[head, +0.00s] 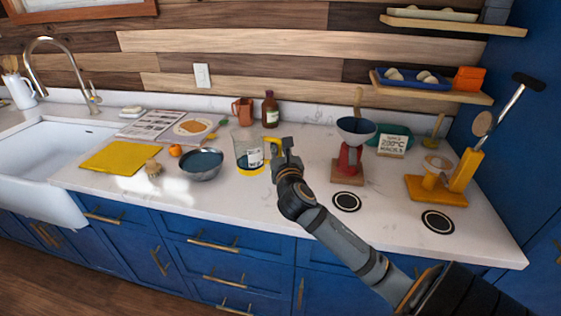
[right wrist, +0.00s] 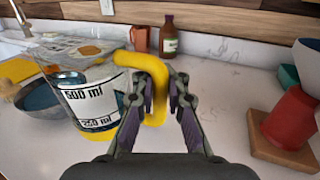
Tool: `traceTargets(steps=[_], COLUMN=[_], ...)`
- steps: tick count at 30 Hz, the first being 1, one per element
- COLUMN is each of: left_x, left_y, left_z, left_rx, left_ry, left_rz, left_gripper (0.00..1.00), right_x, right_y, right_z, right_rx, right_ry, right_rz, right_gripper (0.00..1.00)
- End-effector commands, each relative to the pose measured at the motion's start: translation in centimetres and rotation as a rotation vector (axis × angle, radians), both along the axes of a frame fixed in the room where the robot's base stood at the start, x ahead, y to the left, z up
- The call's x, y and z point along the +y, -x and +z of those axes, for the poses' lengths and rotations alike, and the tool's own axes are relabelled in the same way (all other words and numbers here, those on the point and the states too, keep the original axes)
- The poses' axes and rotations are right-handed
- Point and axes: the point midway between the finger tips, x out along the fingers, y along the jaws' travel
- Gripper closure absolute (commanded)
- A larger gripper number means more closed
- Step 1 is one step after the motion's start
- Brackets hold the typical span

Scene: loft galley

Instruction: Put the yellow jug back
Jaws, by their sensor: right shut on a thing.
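The yellow jug (head: 246,148) is a clear measuring jug with a yellow handle and yellow at its base. It is upright at the middle of the counter, right of the dark bowl. My right gripper (head: 281,147) is shut on its handle, on the jug's right side. In the right wrist view the yellow handle (right wrist: 154,72) is between the two fingers, and the jug's body (right wrist: 85,98) with a white 500 ml label stands to the left. I cannot tell whether its base touches the counter. My left gripper is not in view.
The dark bowl (head: 201,165) stands close left of the jug. A brown bottle (head: 270,110) and a copper mug (head: 243,111) are behind it. Two black-and-white round marks (head: 347,202) (head: 437,221) lie on bare counter at the front right.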

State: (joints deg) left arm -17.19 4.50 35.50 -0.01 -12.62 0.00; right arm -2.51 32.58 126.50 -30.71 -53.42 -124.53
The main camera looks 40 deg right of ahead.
Motion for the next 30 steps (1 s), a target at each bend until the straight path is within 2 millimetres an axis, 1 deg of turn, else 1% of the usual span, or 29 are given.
traceTargets(steps=[1,3,7,14,15,19,21,30], left_x=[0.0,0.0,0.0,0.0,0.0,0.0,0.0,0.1], left_y=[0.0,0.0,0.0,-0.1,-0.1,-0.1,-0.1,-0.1], left_z=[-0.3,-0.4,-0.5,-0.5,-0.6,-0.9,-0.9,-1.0], left_rx=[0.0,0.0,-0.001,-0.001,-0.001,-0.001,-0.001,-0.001], left_ry=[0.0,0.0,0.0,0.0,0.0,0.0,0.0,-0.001], left_rz=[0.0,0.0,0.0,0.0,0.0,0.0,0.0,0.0], left_gripper=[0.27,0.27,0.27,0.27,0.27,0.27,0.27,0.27], right_x=[-0.6,-1.3,-2.0,-2.3,-2.6,-2.5,-2.4,-2.4], right_y=[-0.5,-1.2,-1.9,-2.2,-2.4,-2.4,-2.4,-2.4], right_z=[-1.3,-2.3,-3.4,-4.0,-4.5,-6.8,-7.4,-7.5], right_rx=[0.003,0.001,-0.001,-0.001,0.0,0.003,0.0,0.0], right_ry=[0.0,0.0,0.0,0.0,-0.001,-0.004,-0.001,-0.001], right_rz=[-0.002,-0.001,0.001,0.001,0.001,0.001,0.003,0.003], right_gripper=[1.0,1.0,1.0,1.0,1.0,1.0,1.0,1.0])
